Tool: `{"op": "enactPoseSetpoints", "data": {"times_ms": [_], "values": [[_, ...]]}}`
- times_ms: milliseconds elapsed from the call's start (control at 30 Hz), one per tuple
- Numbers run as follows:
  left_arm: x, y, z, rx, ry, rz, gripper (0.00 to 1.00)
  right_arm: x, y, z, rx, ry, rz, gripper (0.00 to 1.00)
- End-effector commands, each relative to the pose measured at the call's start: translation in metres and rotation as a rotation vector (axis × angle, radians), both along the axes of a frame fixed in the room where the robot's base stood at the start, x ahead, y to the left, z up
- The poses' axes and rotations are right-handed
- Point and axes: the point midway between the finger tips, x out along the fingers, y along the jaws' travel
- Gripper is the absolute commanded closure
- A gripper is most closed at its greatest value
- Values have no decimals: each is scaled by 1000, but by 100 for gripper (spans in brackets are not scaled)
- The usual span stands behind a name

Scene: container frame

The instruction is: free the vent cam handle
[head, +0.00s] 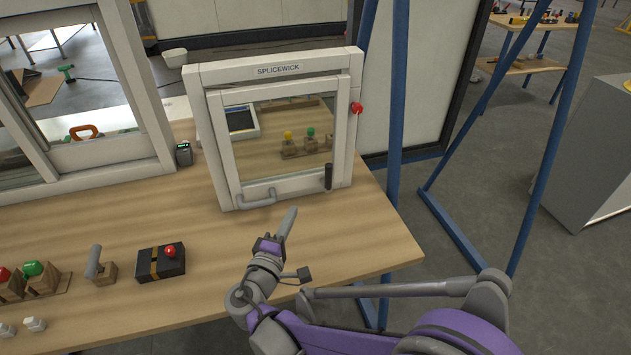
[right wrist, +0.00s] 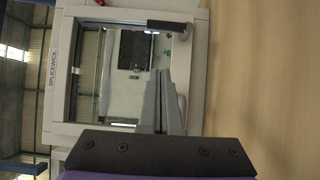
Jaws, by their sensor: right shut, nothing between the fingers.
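A small white framed vent window labelled SPLICEWICK (head: 278,69) stands on the wooden table. A black cam handle (head: 328,176) sits upright at the lower right of its sash; it also shows in the right wrist view (right wrist: 167,25). A grey pull handle (head: 257,199) is on the bottom rail, left of the black handle. The sash looks closed. My right gripper (head: 290,215) is shut and empty, in front of the window, below and left of the black handle and apart from it. Its closed fingers show in the right wrist view (right wrist: 162,90). My left gripper is out of view.
A red knob (head: 356,108) projects from the frame's right side. A black box with a red button (head: 161,262) and a small lever block (head: 101,267) lie on the table at left. A larger window frame (head: 120,90) stands left. The tabletop before the vent is clear.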

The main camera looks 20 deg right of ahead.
Motion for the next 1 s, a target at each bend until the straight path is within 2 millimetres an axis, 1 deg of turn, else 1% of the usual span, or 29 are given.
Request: {"op": "enactPoseSetpoints", "data": {"times_ms": [233, 367, 467, 700, 767, 900, 1000], "values": [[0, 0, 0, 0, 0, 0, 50, 3, -2, 0, 1, 1, -1, 100], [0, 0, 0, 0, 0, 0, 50, 15, -10, 0, 1, 1, -4, 100], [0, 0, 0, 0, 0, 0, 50, 31, -21, 0, 0, 2, -5, 100], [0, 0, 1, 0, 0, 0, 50, 76, -49, 0, 1, 2, -5, 100], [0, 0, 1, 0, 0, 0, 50, 85, -55, 0, 1, 2, -5, 100], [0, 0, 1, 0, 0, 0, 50, 90, -76, 0, 0, 2, -4, 100], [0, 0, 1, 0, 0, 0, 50, 93, -86, 0, 1, 2, -3, 100]]}}
